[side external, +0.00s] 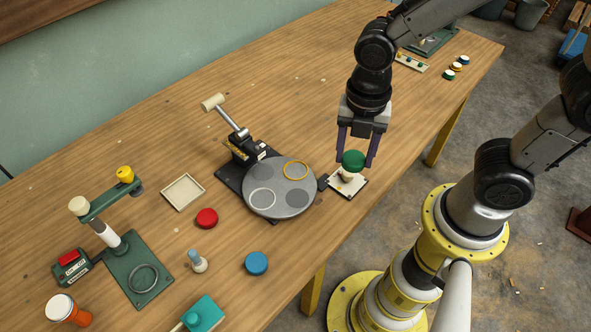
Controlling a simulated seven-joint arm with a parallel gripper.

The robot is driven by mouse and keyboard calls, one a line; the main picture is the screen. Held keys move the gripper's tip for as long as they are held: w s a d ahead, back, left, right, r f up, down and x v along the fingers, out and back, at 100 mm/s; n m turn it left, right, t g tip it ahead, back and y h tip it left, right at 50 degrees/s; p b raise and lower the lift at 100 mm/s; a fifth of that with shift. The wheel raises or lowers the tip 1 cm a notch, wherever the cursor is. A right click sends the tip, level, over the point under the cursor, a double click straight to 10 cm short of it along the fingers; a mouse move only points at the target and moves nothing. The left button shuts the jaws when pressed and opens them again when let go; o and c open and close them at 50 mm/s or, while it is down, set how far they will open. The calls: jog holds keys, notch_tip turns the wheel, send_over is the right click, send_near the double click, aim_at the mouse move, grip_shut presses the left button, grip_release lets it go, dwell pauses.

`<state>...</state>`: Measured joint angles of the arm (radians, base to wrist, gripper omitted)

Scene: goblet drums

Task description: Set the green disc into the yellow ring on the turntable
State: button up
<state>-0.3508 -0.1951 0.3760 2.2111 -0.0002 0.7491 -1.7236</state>
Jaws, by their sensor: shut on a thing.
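The green disc (353,160) is between the two fingers of my gripper (356,163), which is shut on it. The disc is right above a small cream knob (346,177) on a pale square plate (356,188); I cannot tell whether they touch. The yellow ring (296,163) is a thin outline at the upper right of the grey round turntable (280,202). My gripper is to the right of the ring. The ring looks empty.
The turntable also bears a white ring (263,190) and dark round spots. A hammer-like lever (226,116) rises behind it. A red disc (206,218) and a blue disc (256,263) lie nearby. A green press stand (137,265) is at left. The table's front edge is close.

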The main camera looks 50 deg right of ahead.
jog(key=shift+w+d+r+m, duration=0.15)
jog(key=shift+d+m, duration=0.1)
jog(key=shift+d, duration=0.3)
jog(key=shift+d+r+m, duration=0.15)
jog(key=shift+d+m, duration=0.1)
jog(key=shift+d, duration=0.25)
send_over(296, 171)
jog(key=s, duration=0.1)
notch_tip(296, 171, down, 8)
jog(key=shift+d+f, duration=0.15)
jog(key=shift+f, duration=0.1)
jog(key=shift+w+f, duration=0.5)
jog(key=shift+f, duration=1.7)
jog(key=shift+f, duration=0.4)
